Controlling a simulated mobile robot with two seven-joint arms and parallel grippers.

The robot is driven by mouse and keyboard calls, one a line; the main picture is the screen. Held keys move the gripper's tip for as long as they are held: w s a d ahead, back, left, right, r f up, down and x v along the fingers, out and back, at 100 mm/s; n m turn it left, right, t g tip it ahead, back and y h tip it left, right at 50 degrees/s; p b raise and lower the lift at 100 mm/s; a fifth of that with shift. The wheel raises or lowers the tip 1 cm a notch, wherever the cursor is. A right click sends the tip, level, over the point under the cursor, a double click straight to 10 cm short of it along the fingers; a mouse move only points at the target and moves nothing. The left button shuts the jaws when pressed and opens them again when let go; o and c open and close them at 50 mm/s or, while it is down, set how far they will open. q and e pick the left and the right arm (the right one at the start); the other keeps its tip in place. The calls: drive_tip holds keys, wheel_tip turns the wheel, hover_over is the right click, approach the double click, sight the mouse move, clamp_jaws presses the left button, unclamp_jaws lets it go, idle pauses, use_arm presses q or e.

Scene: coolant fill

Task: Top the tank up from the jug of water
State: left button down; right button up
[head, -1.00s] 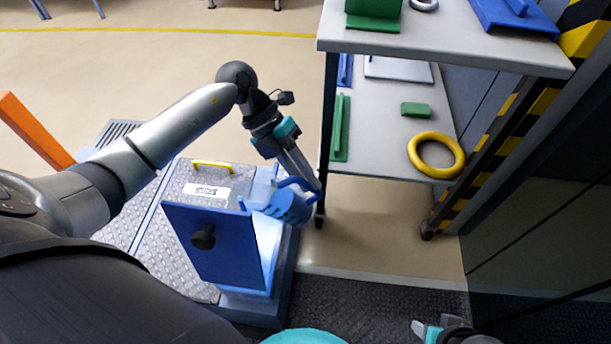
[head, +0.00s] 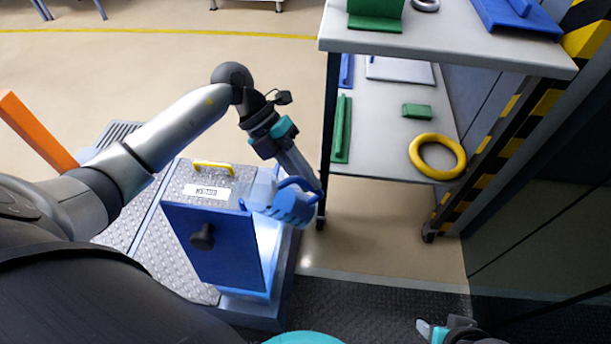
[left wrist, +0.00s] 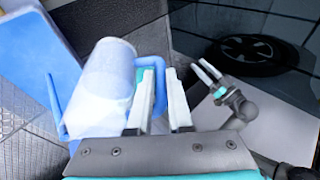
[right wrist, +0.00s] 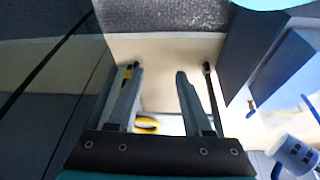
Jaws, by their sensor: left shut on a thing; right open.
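A blue jug (head: 287,208) hangs tilted beside the right side of a blue cabinet (head: 245,308) with a lit opening; which part is the tank, I cannot tell. My left gripper (head: 312,184) is shut on the jug's handle. In the left wrist view the jug shows as a pale cylinder (left wrist: 103,82) left of my fingers (left wrist: 163,98), with its blue handle (left wrist: 150,66) at the fingertips. The jug's mouth and any water are hidden. My right gripper (head: 432,328) is open and empty at the bottom right; its fingers (right wrist: 155,75) are apart in the right wrist view.
The cabinet has a blue front panel (head: 220,255) with a black knob (head: 202,237) and a yellow handle (head: 212,167) on top. A grey shelf rack (head: 440,52) stands close right of my left gripper, with a yellow ring (head: 437,137). Floor below the rack is clear.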

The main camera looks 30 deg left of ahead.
use_arm(q)
drive_tip(key=shift+s+a+r+h+b, duration=0.15)
drive_tip(key=shift+a+h+b, duration=0.1)
drive_tip(key=shift+h+b, duration=0.15)
use_arm(e)
drive_tip(key=shift+s+r, duration=0.1)
drive_tip(key=shift+r, duration=0.5)
use_arm(q)
drive_tip(key=shift+d+r, duration=0.15)
drive_tip(key=shift+m, duration=0.3)
drive_tip(key=shift+w+d+r+p, duration=0.1)
drive_tip(key=shift+w+p, duration=0.1)
drive_tip(key=shift+p, duration=0.25)
drive_tip(key=shift+a, duration=0.3)
use_arm(e)
drive_tip(key=shift+f, duration=0.95)
use_arm(q)
drive_tip(key=shift+d+p, duration=0.1)
drive_tip(key=shift+p, duration=0.2)
use_arm(e)
drive_tip(key=shift+f, duration=0.1)
